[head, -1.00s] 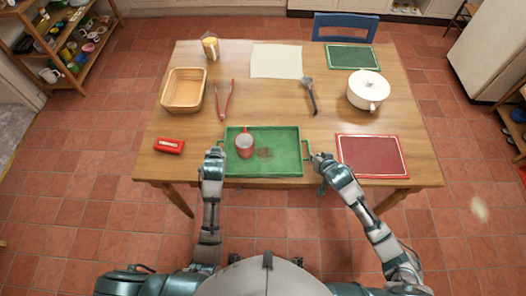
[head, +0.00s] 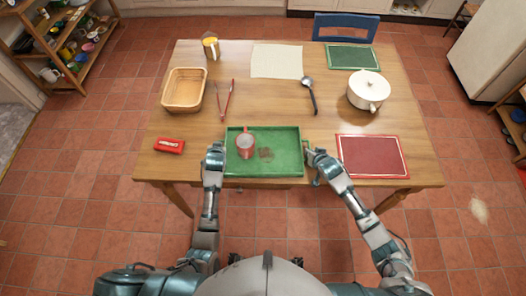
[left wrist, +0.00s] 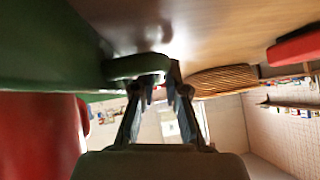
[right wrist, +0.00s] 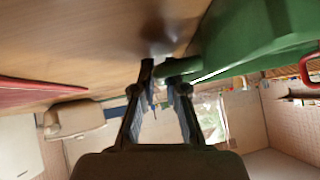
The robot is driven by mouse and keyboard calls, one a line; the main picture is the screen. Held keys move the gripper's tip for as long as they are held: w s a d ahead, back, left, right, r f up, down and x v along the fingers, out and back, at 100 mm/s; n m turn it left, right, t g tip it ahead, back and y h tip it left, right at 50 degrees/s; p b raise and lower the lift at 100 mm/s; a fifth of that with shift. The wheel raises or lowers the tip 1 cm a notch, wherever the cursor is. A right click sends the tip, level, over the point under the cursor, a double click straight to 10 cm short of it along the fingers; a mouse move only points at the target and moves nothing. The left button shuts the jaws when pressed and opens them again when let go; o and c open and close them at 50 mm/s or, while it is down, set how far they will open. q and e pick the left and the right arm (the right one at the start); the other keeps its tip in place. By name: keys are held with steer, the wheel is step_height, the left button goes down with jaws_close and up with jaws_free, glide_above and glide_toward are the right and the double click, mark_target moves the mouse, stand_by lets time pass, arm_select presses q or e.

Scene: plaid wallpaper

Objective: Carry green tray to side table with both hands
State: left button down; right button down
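The green tray (head: 284,167) lies flat at the table's near edge, with a red mug (head: 245,146) upright on its left half. My left gripper (head: 214,151) is at the tray's left handle. In the left wrist view the green handle (left wrist: 138,66) lies at the fingertips (left wrist: 160,78), which stand apart. My right gripper (head: 314,154) is at the tray's right handle. In the right wrist view that handle (right wrist: 180,67) is by the fingertips (right wrist: 163,76), also apart. Exact contact is unclear in both. No side table is clearly identifiable.
A red mat (head: 372,156) lies right of the tray, and a red box (head: 169,146) left of it. A wooden basket (head: 183,90), tongs (head: 226,99), a ladle (head: 309,95) and a white pot (head: 367,90) stand farther back. Shelves (head: 75,45) are at the back left.

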arm_select(q)
steer(key=shift+r, duration=0.15)
arm_select(e)
steer(key=shift+r, duration=0.15)
